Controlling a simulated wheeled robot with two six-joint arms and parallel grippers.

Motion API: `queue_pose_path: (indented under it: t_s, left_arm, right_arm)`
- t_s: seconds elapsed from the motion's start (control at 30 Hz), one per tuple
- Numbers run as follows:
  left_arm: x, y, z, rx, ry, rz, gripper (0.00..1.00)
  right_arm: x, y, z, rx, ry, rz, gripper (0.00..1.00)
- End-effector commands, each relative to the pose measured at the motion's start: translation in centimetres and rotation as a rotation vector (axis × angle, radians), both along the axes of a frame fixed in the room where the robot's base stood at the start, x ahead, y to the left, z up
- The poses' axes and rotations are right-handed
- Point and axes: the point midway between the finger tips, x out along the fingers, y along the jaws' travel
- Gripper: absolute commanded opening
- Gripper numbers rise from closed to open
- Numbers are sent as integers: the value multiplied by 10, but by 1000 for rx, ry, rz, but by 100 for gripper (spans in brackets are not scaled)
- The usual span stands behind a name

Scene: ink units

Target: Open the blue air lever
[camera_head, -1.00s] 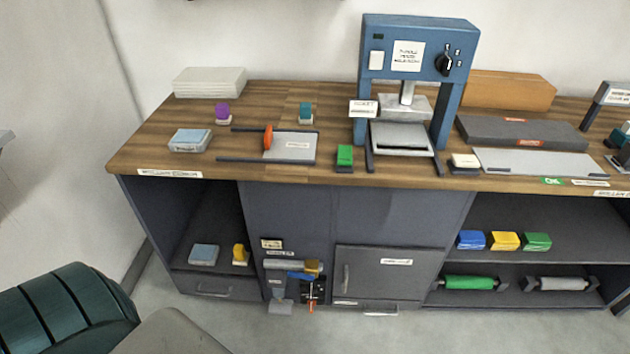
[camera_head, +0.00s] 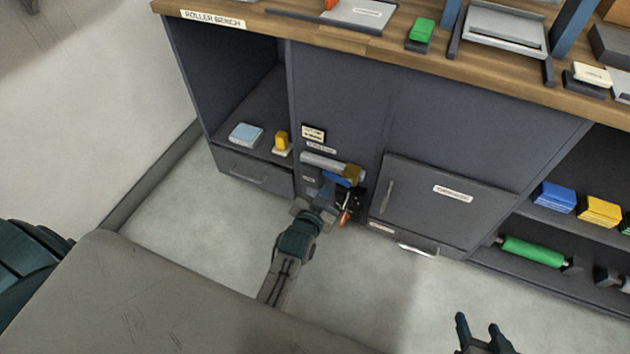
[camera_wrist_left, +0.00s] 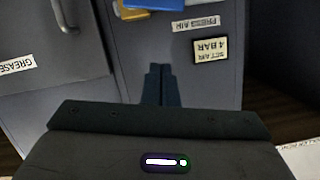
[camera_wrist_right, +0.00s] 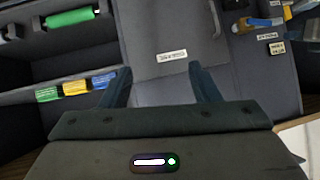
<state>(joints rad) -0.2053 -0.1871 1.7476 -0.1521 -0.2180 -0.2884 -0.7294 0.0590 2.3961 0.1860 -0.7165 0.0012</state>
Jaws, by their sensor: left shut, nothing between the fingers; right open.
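The blue air lever (camera_head: 338,180) lies along the grey pipe with a brass-coloured valve body (camera_head: 354,175), low on the cabinet front. Its blue handle also shows at the top edge of the left wrist view (camera_wrist_left: 155,4) and at the upper right of the right wrist view (camera_wrist_right: 266,22). My left gripper (camera_head: 326,190) is shut and empty, overlapping the area just below the lever in the head view. In the left wrist view its closed fingertips (camera_wrist_left: 160,68) are apart from the lever. My right gripper (camera_head: 478,325) is open and empty, over the floor, away from the cabinet.
A red-orange handle (camera_head: 344,216) sits just below the lever. A grease cabinet door (camera_head: 445,205) with a handle is to the right. An open shelf on the left holds a light-blue block (camera_head: 246,135) and a yellow item (camera_head: 281,141). The bench top overhangs above; floor in front is clear.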

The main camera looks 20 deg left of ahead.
Motion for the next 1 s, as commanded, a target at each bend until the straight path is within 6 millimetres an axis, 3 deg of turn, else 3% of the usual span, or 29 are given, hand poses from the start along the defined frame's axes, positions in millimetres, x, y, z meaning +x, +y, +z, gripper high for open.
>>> queue_pose_path:
  t_s: [0.17, 0.37, 0.7, 0.93, 1.0]
  left_arm:
    - [8, 0, 4, 2, -16, 2, 0]
    - [28, 1, -2, 3, -16, 1, 0]
    - [70, 2, -13, 2, -14, 1, 0]
    - [100, 3, -21, 3, -13, 1, 0]
    - [99, 4, -28, 3, -11, 2, 0]
  right_arm:
    - [7, 0, 12, 0, -55, -3, 56]
    - [32, -5, 37, -12, -221, -19, 56]
    - [67, -12, 103, -35, -592, -47, 56]
    - [76, -15, 152, -50, -858, -60, 56]
    - [76, -16, 167, -54, -942, -63, 56]
